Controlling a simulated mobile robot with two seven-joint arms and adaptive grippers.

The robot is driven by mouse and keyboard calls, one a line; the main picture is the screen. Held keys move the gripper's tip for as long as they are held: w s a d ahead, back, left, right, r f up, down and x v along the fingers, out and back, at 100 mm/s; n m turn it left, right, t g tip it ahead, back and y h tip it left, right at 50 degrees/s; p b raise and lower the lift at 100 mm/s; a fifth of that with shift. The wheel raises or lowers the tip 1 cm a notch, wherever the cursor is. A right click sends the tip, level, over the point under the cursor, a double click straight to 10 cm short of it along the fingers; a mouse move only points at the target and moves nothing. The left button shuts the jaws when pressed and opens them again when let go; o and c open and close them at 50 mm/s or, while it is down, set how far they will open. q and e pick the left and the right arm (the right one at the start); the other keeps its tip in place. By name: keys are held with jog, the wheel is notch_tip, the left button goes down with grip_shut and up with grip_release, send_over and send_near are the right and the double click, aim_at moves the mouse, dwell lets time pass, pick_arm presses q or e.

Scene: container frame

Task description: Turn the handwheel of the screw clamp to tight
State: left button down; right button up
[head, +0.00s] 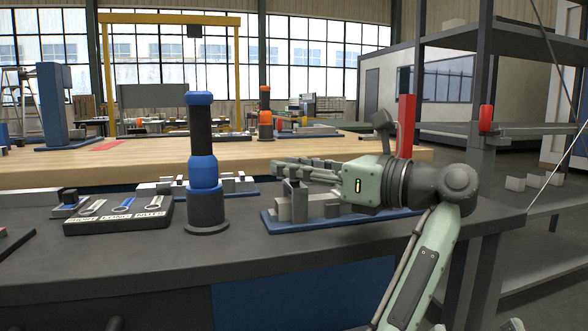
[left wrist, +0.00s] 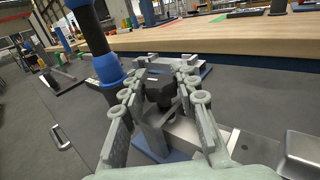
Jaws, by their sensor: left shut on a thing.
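The screw clamp (head: 330,222) has grey metal blocks on a blue base plate and stands on the dark bench. My left gripper (head: 284,168) is above it, its fingers pointing left in the head view. In the left wrist view the dark handwheel (left wrist: 160,90) lies between the fingers of my left gripper (left wrist: 161,76), which are shut on it. The grey clamp body (left wrist: 195,138) shows below the wheel. In the head view the fingers hide most of the handwheel. I cannot tell how far the clamp is screwed in. My right gripper is not in view.
A blue and black upright post (head: 203,165) stands left of the clamp. Left of it is a dark tray (head: 120,222) with several wrenches. A wooden bench (head: 330,146) runs behind. The dark bench front (head: 180,262) is clear.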

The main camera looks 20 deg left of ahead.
pick_arm(q)
jog(key=m+t+h, duration=0.1)
jog(key=m+t, duration=0.1)
jog(key=t, duration=0.1)
jog(key=shift+t, duration=0.3)
jog(key=shift+m+t+h, duration=1)
jog(key=shift+m+t, duration=0.1)
jog(key=m+t+h+p, duration=0.1)
jog(key=m+t+h, duration=0.1)
jog(key=t, duration=0.1)
jog(key=shift+r+h, duration=0.1)
jog(key=shift+h, duration=0.3)
jog(key=m+t+h+p, duration=0.2)
jog(key=m+h, duration=0.1)
jog(key=h, duration=0.1)
jog(key=shift+m, duration=0.3)
jog(key=shift+t, duration=0.3)
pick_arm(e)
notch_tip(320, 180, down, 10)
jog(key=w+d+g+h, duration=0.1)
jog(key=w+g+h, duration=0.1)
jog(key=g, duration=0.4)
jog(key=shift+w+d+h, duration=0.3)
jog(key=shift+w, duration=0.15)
pick_arm(q)
jog(key=c, duration=1.1)
grip_release()
jog(key=shift+w, duration=0.1)
jog(key=shift+d, duration=0.1)
